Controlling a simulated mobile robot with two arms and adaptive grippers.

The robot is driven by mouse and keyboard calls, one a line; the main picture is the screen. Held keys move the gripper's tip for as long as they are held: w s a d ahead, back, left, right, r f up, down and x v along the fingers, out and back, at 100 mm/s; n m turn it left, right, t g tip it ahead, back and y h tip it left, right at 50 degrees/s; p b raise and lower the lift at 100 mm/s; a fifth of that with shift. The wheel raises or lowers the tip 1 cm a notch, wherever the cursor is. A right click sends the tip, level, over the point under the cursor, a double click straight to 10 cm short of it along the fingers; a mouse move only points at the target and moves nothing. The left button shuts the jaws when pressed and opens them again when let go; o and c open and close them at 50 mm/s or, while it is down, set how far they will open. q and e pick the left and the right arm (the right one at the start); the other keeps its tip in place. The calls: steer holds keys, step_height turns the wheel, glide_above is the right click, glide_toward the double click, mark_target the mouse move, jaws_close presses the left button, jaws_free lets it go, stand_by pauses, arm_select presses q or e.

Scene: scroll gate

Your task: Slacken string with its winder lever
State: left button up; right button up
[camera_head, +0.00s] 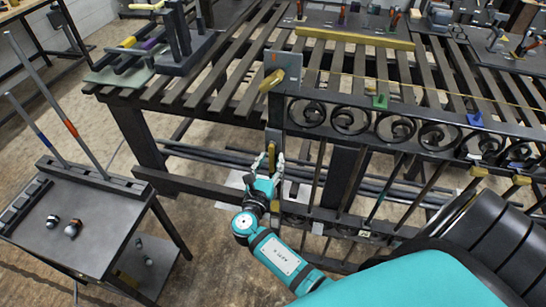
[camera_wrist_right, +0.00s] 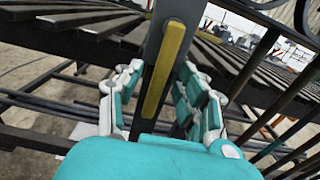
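A thin yellowish string (camera_head: 430,86) runs along the top of the dark scroll gate (camera_head: 395,125). At its left end a grey plate (camera_head: 290,66) on the post carries a short tilted yellow lever (camera_head: 272,80). Lower on the post is an upright yellow bar (camera_head: 271,153), large in the wrist view (camera_wrist_right: 163,70). I cannot tell for certain which yellow piece is the winder lever. My right gripper (camera_head: 268,163) is open, one finger on each side of the upright bar; in the wrist view the fingers (camera_wrist_right: 160,80) appear apart from it. My left gripper is not in view.
A slatted table (camera_head: 225,85) stands behind the gate. A small dark side table (camera_head: 80,225) with rods and small round pieces stands at left. Green (camera_head: 380,101) and blue (camera_head: 475,119) clips sit on the gate's top rail. Dark bars lie low behind the post.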

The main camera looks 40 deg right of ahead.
steer(key=shift+a, duration=0.1)
steer(key=shift+c, duration=0.8)
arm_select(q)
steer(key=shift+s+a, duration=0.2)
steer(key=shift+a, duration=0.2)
arm_select(e)
jaws_close()
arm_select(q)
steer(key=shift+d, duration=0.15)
arm_select(e)
steer(key=shift+d, duration=0.2)
